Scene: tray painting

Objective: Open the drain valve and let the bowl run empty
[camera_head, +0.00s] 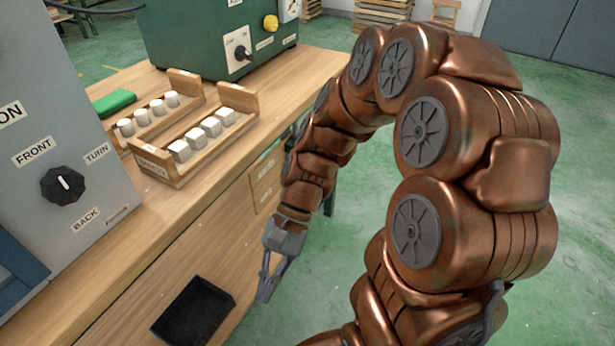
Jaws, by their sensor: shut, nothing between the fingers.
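My gripper (268,283) hangs at the end of my copper arm, pointing down beside the front edge of the wooden bench. Its grey fingers are shut with nothing between them. It is apart from the black tray (193,312), just to the right of it. No drain valve and no bowl can be made out in this view.
A grey panel (50,130) with a black knob (63,185) marked FRONT, TURN and BACK stands at the left. Two wooden racks (160,165) of white pieces, a green block (115,103) and a green machine (190,40) with a yellow button stand on the bench (120,285).

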